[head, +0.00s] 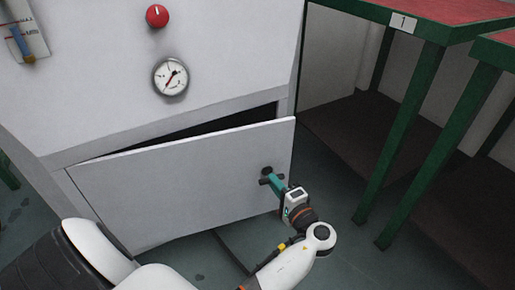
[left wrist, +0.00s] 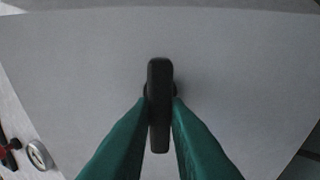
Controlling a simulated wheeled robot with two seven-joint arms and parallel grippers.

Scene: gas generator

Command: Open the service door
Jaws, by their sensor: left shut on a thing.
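The service door (head: 185,188) is a pale grey panel low on the generator cabinet (head: 95,85). It stands ajar, with a dark gap along its top edge, wider toward the right. My left gripper (head: 268,178) is at the door's right side, shut on the dark door handle (head: 264,171). In the left wrist view the black handle (left wrist: 160,105) stands upright between the two green fingers (left wrist: 160,118), with the door panel (left wrist: 85,75) behind it. My right gripper does not show.
A red knob (head: 157,16) and a round gauge (head: 170,77) are on the cabinet above the door. A green-framed table (head: 428,70) with a red top stands at the right.

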